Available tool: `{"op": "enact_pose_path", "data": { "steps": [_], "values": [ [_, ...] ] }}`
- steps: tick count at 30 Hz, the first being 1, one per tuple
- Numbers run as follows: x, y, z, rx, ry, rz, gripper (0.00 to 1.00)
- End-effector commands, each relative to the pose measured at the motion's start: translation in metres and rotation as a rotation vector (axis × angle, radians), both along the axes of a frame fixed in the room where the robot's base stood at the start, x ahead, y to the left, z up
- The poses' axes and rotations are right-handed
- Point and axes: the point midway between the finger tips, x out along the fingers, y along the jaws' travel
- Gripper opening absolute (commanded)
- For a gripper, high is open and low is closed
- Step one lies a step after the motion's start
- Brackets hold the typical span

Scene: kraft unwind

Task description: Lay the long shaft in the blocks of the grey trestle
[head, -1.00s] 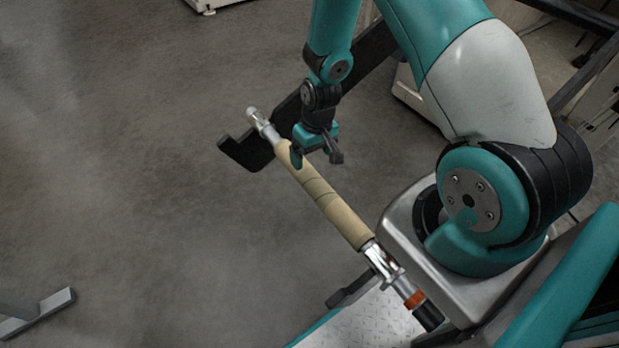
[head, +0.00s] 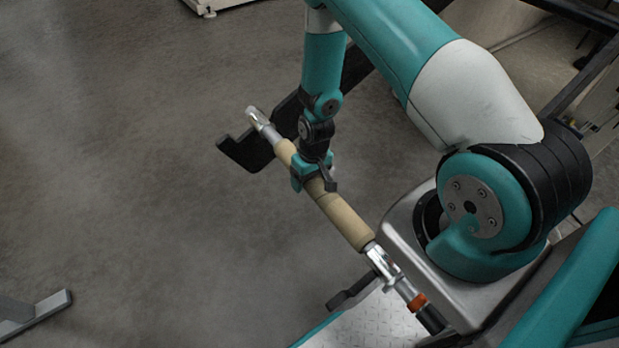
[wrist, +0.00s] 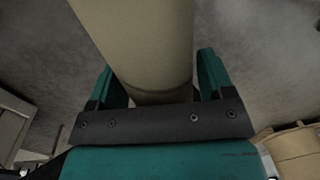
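The long shaft (head: 347,219) has a tan paper-wrapped middle, bright metal ends and an orange band near its lower right end. It lies slantwise across dark supports. My gripper (head: 313,181) is at the shaft's wrapped part, left of its middle. In the wrist view the shaft (wrist: 140,40) runs between the two teal fingers of my gripper (wrist: 158,85), which stand on either side of it. A gap shows beside the right finger, so the fingers look open around the shaft. The fingertips are partly hidden. A grey metal foot (head: 40,312) at lower left may belong to the trestle.
A black hooked arm (head: 252,152) supports the shaft's far end. A second dark support (head: 350,293) is by its near end. A tread-plate step (head: 375,325) lies below. The floor (head: 130,170) to the left is clear.

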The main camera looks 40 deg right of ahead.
Motion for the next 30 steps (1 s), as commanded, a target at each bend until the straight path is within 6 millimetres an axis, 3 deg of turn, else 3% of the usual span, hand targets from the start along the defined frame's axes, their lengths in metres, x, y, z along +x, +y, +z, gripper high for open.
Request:
{"op": "enact_pose_path", "data": {
  "steps": [1,9,11,12,15,24,30],
  "values": [
    [0.0,0.0,0.0,0.0,0.0,0.0,0.63],
    [0.0,0.0,0.0,0.001,0.0,0.0,0.01],
    [0.0,0.0,0.0,0.001,0.0,0.0,0.0],
    [0.0,0.0,0.0,0.001,0.0,0.0,0.7],
    [0.0,0.0,0.0,0.001,0.0,0.0,0.91],
    [0.0,0.0,0.002,0.0,0.0,0.0,0.91],
    [0.001,-0.003,0.03,0.0,-0.002,-0.001,0.91]
  ]
}}
